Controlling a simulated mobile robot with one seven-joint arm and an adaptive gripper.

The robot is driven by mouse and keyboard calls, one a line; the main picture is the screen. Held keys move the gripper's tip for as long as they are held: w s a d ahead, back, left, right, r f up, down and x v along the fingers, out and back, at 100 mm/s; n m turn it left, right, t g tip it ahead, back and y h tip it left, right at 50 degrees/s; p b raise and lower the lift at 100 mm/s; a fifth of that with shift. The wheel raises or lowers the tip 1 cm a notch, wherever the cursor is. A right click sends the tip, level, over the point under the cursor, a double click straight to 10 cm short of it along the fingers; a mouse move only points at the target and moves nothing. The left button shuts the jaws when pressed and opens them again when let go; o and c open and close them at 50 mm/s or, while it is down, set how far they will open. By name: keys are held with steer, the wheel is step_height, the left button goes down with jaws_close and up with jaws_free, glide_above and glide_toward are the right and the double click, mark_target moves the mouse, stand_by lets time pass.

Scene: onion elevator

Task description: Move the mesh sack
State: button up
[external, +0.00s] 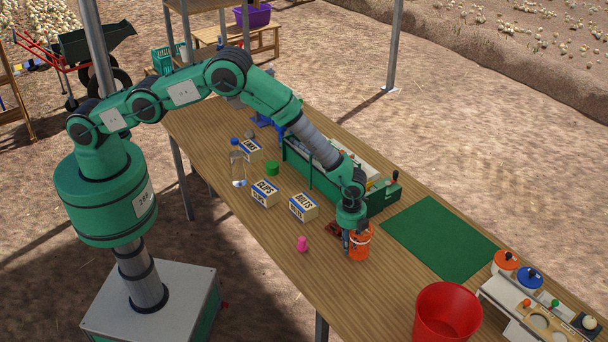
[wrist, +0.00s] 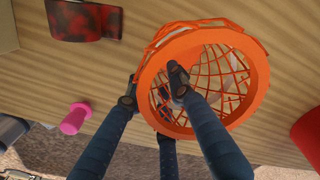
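The orange mesh sack (external: 360,242) stands on the wooden table, with a stiff orange rim and open netting. In the wrist view the sack (wrist: 258,75) shows its round mouth and inner mesh. My gripper (external: 348,238) points down at the sack's left side. In the wrist view its fingers (wrist: 153,88) are spread across the rim, one reaching into the mouth and one outside at the left. I see a gap between the fingertips and no clear grip on the rim. Part of the rim is hidden behind the fingers.
A pink piece (external: 302,244) stands left of the sack, and a dark red-brown object (external: 334,229) lies close behind it. Labelled boxes (external: 304,206) and a green machine (external: 375,203) stand farther back. A green mat (external: 438,237) lies clear at right; a red bucket (external: 447,312) stands in front.

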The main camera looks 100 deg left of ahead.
steer(key=shift+r, duration=0.15)
step_height(320, 180, up, 12)
steer(key=shift+s, duration=0.15)
stand_by(0.8)
stand_by(0.5)
